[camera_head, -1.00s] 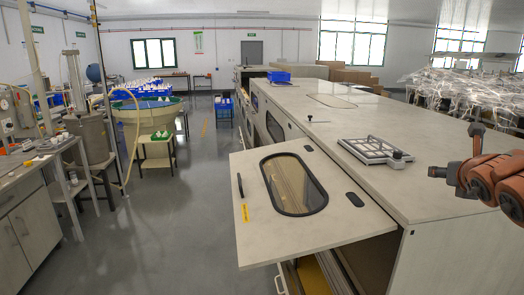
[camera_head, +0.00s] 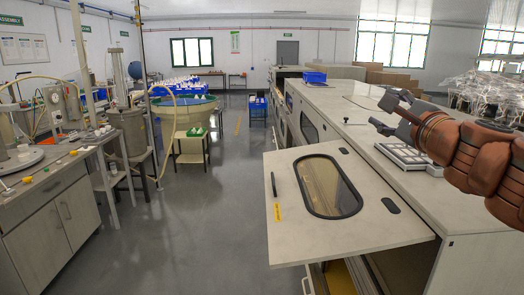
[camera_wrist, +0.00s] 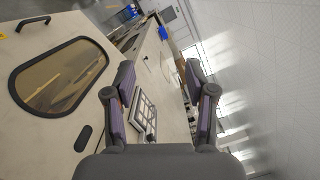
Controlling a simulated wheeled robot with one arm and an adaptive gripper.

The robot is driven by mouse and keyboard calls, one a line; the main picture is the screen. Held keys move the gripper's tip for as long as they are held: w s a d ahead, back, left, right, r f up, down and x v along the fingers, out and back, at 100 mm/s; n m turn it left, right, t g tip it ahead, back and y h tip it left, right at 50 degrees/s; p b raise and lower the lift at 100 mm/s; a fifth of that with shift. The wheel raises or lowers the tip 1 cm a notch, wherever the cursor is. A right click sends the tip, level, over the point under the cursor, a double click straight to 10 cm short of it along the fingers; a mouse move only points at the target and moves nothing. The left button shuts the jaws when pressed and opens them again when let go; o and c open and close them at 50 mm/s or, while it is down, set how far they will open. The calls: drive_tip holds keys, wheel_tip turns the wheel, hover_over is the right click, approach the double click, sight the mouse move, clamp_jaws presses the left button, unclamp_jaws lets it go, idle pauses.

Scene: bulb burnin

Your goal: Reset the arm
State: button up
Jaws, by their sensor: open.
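My arm reaches in from the right in the head view, in brown-orange padding. My gripper (camera_head: 383,113) is open, with its two dark fingers apart above the machine's top, and nothing shows between them gripped. In the wrist view my gripper (camera_wrist: 163,100) also shows open and empty, its fingers on either side of the picture's middle. A grey framed tray (camera_head: 408,158) lies on the machine top below my arm, partly hidden by it. The same tray (camera_wrist: 145,112) shows between the fingers in the wrist view, apart from them.
The long white machine (camera_head: 357,127) fills the right side. Its lid (camera_head: 386,228), with an oval window (camera_head: 330,187), is tilted open into the aisle. A blue bin (camera_head: 315,77) stands on its far end. A bench (camera_head: 40,190) stands left. The grey floor (camera_head: 225,190) between is clear.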

drive_tip(key=s+a+f+n+g+y, duration=0.25)
drive_tip(key=a+f+n, duration=0.2)
drive_tip(key=a, duration=0.25)
drive_tip(key=s+a+f+n+g+y, duration=0.1)
drive_tip(key=a+f+n+g+y, duration=0.15)
drive_tip(key=a+n, duration=0.35)
drive_tip(key=s+a+f+n+g, duration=0.2)
drive_tip(key=s+a+f+n, duration=0.15)
drive_tip(key=f, duration=0.25)
drive_tip(key=s+a+f+n+g, duration=0.2)
drive_tip(key=s+a+f+g, duration=0.15)
drive_tip(key=f, duration=0.35)
drive_tip(key=s+f+n+g+h, duration=0.2)
drive_tip(key=s+f+n+g, duration=0.15)
drive_tip(key=s+f, duration=0.65)
drive_tip(key=s+d+f+n+g+h, duration=0.2)
drive_tip(key=s+d+f+g+h, duration=0.3)
drive_tip(key=s+d+f, duration=0.4)
drive_tip(key=s+d+g, duration=0.1)
drive_tip(key=s+d, duration=0.1)
drive_tip(key=s, duration=0.1)
drive_tip(key=shift+s+f, duration=0.35)
drive_tip(key=shift+f, duration=0.05)
drive_tip(key=shift+c, duration=0.3)
